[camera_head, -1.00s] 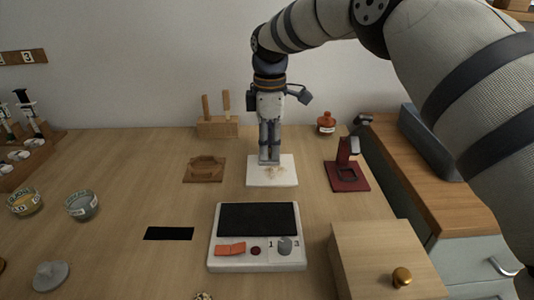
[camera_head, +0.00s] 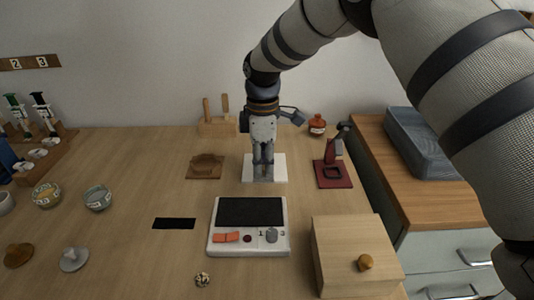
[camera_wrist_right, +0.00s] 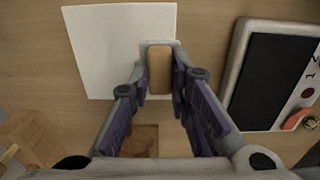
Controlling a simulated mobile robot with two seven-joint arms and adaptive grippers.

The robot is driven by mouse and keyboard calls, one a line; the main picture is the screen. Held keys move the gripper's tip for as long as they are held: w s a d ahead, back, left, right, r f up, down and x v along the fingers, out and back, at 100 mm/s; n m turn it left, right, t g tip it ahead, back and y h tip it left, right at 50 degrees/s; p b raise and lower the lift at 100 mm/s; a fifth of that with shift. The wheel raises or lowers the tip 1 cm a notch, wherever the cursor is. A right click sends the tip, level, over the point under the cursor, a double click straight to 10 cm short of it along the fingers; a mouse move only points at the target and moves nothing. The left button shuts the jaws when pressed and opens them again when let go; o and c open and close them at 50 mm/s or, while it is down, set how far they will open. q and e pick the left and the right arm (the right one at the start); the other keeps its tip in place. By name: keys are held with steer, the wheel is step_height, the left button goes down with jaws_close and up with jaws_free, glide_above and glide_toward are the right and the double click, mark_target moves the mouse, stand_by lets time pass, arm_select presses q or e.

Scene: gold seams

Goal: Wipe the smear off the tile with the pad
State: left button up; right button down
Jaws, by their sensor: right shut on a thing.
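The white square tile (camera_head: 279,169) lies flat on the table. It also shows in the right wrist view (camera_wrist_right: 110,50). Its visible surface looks clean, with no brown smear showing; the part under the pad is hidden. My right gripper (camera_head: 263,175) points down over the left part of the tile in the head view. In the right wrist view, its fingers (camera_wrist_right: 160,85) are shut on the pad (camera_wrist_right: 159,68), a tan block with a pale grey rim. The pad is at the tile's edge; I cannot tell if it touches. My left gripper is not in view.
A brown wooden tray (camera_head: 205,167) lies left of the tile. A dark red stand (camera_head: 333,174) is at its right. A white panel with a black top (camera_head: 249,228) and a wooden box (camera_head: 355,260) stand in front. A black strip (camera_head: 174,223) lies front left.

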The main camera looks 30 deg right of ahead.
steer(key=shift+s+a+f, duration=0.1)
steer(key=shift+s+f, duration=0.05)
steer(key=shift+s, duration=0.1)
steer(key=shift+w+r, duration=0.15)
steer(key=shift+r, duration=2.95)
steer(key=shift+r, duration=1.5)
